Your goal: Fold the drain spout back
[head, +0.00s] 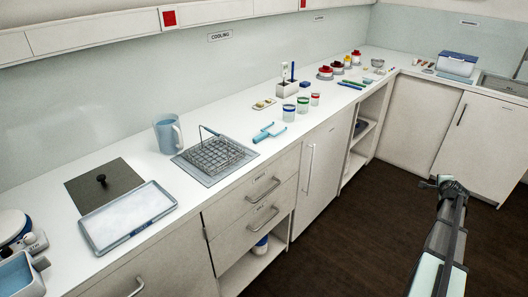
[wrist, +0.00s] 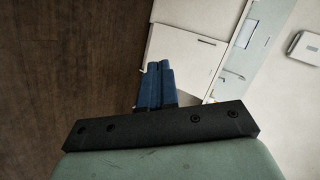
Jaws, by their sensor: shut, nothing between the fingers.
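I cannot make out a drain spout for certain in either view. My gripper (head: 447,183) is at the right of the head view, out over the dark floor and apart from the counter. In the wrist view its blue fingers (wrist: 157,85) are together with nothing between them. A blue-and-white tub (head: 458,64) stands on the far right counter, beside a sink; no spout on it is clear. A blue open-topped box (head: 20,276) is cut off at the lower left corner.
The long white counter carries a wire basket (head: 213,156), a blue jug (head: 168,134), a white-filled tray (head: 128,216), a light-blue tool (head: 270,131) and several small jars. Drawers and cabinet doors with bar handles line its front. The dark floor (head: 350,235) is clear.

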